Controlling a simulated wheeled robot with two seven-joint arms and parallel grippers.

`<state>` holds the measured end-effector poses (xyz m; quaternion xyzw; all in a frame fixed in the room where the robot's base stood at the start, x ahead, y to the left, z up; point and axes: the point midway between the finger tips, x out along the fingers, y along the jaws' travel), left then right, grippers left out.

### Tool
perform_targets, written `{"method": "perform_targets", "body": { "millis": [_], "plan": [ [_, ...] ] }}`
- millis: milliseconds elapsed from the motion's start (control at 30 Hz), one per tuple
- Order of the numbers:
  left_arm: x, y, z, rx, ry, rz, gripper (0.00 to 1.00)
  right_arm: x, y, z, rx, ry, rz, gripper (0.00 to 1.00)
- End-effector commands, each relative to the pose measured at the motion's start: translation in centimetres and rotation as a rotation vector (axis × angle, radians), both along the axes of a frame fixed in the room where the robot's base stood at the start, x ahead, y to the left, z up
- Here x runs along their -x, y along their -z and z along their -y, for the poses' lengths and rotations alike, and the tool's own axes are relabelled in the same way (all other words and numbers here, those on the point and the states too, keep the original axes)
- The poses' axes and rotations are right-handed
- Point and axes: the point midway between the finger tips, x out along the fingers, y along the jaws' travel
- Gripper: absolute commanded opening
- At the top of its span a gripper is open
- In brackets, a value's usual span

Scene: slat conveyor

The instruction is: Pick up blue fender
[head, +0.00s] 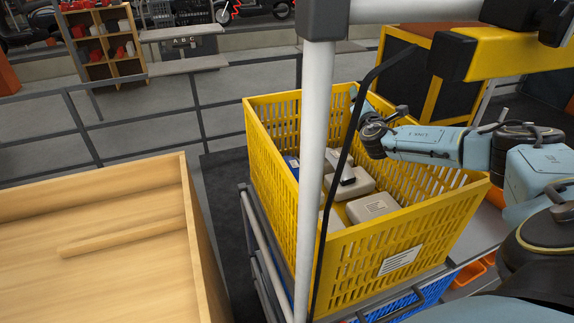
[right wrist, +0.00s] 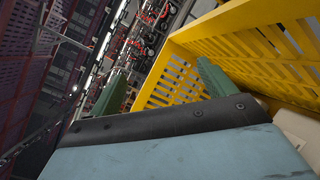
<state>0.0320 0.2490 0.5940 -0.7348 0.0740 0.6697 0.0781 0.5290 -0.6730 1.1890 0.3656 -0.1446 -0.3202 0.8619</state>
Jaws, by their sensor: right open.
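A yellow slatted crate (head: 430,235) stands right of centre in the head view, with several pale parts inside. A small blue piece (head: 291,164) shows through and beside its left wall, partly hidden; I cannot tell if it is the blue fender. My right gripper (head: 357,98) hangs over the far part of the crate, by its back right wall. In the right wrist view, its two green fingers (right wrist: 163,78) are spread apart with nothing between them, and the crate wall (right wrist: 240,40) is behind and beside them. My left gripper is out of view.
A white post (head: 313,150) and a black cable stand in front of the crate's left part. An empty-looking wooden box (head: 110,215) with a bar inside stands at left. A yellow-framed structure (head: 505,50) is at upper right. A shelf (head: 105,45) stands far back left.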

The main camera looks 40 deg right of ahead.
Motion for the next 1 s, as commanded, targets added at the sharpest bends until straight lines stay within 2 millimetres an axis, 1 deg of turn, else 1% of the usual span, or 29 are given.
{"method": "perform_targets", "body": {
  "millis": [33, 67, 100, 167, 200, 300, 400, 433, 500, 600, 667, 1000],
  "plan": [
    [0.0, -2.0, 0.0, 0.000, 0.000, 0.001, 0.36, -0.6, 1.7, -2.9, 0.024, -0.035, -0.113, 0.83],
    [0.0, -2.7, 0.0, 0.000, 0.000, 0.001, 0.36, -0.7, 3.0, -4.5, 0.046, -0.054, -0.183, 0.83],
    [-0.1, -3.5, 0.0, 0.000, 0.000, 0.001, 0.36, -0.8, 4.8, -6.7, 0.079, -0.083, -0.277, 0.83],
    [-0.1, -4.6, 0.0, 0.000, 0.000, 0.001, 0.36, -0.6, 7.2, -9.9, 0.132, -0.136, -0.409, 0.83],
    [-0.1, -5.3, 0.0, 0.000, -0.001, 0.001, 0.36, -0.4, 8.7, -12.0, 0.166, -0.174, -0.490, 0.83],
    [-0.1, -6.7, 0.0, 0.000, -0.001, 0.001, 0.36, 0.5, 11.6, -16.5, 0.247, -0.262, -0.658, 0.83],
    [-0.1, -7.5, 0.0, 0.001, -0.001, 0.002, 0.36, 1.4, 13.6, -19.6, 0.312, -0.333, -0.770, 0.83],
    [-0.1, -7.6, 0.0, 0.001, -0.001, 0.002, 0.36, 1.6, 14.0, -20.3, 0.328, -0.350, -0.795, 0.83],
    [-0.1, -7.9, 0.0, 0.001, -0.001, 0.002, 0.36, 2.0, 14.7, -21.3, 0.353, -0.377, -0.833, 0.83],
    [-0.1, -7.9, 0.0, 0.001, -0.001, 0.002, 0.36, 1.9, 15.4, -21.8, 0.372, -0.395, -0.858, 0.83],
    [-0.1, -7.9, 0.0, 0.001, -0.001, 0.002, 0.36, 1.5, 15.8, -21.7, 0.375, -0.395, -0.862, 0.83],
    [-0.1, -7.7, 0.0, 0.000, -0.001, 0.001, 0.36, -1.7, 17.7, -19.9, 0.374, -0.393, -0.858, 0.83]
  ]
}}
